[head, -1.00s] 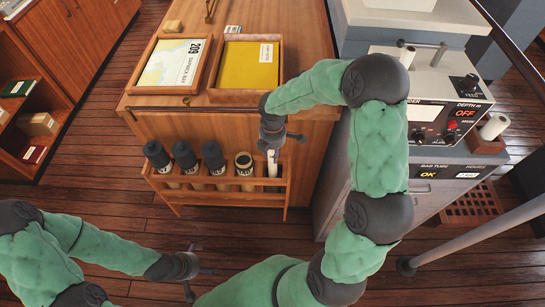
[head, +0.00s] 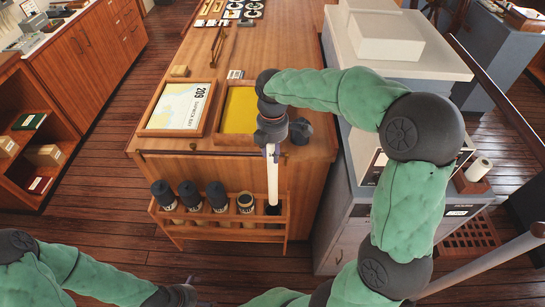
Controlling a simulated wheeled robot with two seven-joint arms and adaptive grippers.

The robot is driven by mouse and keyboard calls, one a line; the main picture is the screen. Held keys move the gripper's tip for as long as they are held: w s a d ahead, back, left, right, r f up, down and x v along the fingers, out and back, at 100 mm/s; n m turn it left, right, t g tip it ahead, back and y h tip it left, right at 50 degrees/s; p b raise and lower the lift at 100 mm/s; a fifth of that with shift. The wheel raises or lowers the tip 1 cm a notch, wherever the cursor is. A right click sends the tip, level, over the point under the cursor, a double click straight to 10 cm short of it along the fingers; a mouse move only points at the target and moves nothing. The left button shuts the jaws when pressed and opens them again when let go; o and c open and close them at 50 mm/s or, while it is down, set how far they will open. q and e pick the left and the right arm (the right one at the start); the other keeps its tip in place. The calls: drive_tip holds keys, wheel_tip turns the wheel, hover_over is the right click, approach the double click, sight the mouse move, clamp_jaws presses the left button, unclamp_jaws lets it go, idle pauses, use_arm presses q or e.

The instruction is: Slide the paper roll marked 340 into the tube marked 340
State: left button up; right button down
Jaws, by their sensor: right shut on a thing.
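My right gripper (head: 272,148) is shut on the upper part of a long white paper roll (head: 272,178), held about upright. The roll's lower end is at the dark mouth of the rightmost tube (head: 272,210) in the wooden rack (head: 222,234). I cannot tell whether the end is inside the mouth or just above it. No 340 mark can be read on the roll or tube. My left gripper (head: 182,297) is at the bottom edge, partly cut off and away from the rack; its fingers are unclear.
Three black-capped tubes (head: 190,195) and one tube with a pale top (head: 245,203) stand left in the rack. Behind it, the wooden cabinet carries a chart tray (head: 181,107) and a yellow-bottomed tray (head: 238,112). A grey console (head: 345,195) stands close on the right.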

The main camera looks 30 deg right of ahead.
drive_tip(key=shift+r+p, duration=2.5)
drive_tip(key=shift+r, duration=0.7)
use_arm(q)
wheel_tip(320, 180, up, 5)
drive_tip(key=shift+r, duration=0.1)
use_arm(e)
drive_tip(key=shift+f, duration=0.1)
